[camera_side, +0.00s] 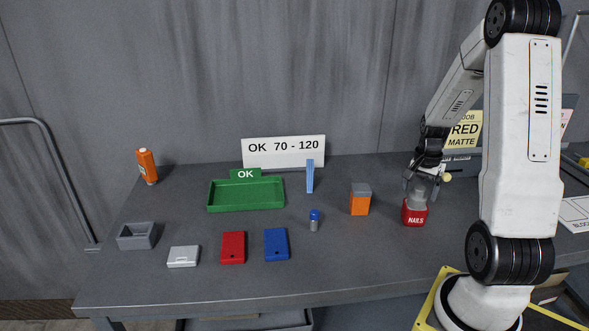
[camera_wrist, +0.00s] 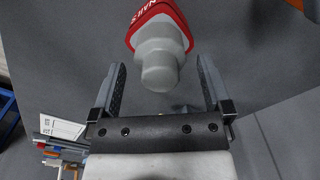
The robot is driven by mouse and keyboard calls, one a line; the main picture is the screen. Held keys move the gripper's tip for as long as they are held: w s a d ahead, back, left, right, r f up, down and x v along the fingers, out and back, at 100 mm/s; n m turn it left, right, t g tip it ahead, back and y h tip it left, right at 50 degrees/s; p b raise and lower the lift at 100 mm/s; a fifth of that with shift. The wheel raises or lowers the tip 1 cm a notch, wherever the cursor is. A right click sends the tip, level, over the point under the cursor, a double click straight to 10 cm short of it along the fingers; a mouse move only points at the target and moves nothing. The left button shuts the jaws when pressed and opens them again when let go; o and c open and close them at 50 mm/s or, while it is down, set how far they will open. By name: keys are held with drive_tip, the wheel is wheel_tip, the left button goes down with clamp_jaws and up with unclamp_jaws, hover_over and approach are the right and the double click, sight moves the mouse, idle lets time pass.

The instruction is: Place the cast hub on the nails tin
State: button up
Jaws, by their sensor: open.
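The nails tin (camera_side: 414,216) is red with a white NAILS label and stands on the table at the right, near my arm. The cast hub (camera_side: 419,196) is a grey stepped piece standing upright on top of the tin. In the wrist view the hub (camera_wrist: 158,58) covers much of the red tin (camera_wrist: 160,12). My gripper (camera_side: 422,180) is at the hub in the side view. In the wrist view my gripper (camera_wrist: 160,80) is open, with a finger on each side of the hub's narrow end and a gap to both.
An orange box with a grey top (camera_side: 360,200) stands left of the tin. A small blue-capped bottle (camera_side: 314,220), a green OK tray (camera_side: 246,208), red (camera_side: 233,247) and blue (camera_side: 277,244) blocks lie farther left. The table's front is clear.

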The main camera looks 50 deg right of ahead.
sight(420, 188)
wheel_tip(420, 188, up, 10)
drive_tip(key=shift+r, duration=0.1)
idle(0.4)
idle(0.5)
drive_tip(key=w+a+f+n+t, duration=0.1)
drive_tip(key=w+a+f+n, duration=0.1)
drive_tip(key=w+a+n, duration=0.45)
drive_tip(key=w+a+f+n, duration=0.2)
drive_tip(key=a+f+n, duration=0.1)
drive_tip(key=a, duration=0.7)
drive_tip(key=s+a+f+n+t, duration=0.1)
drive_tip(key=a+f+n, duration=0.2)
drive_tip(key=a+n, duration=0.5)
drive_tip(key=a, duration=0.7)
drive_tip(key=shift+t, duration=0.3)
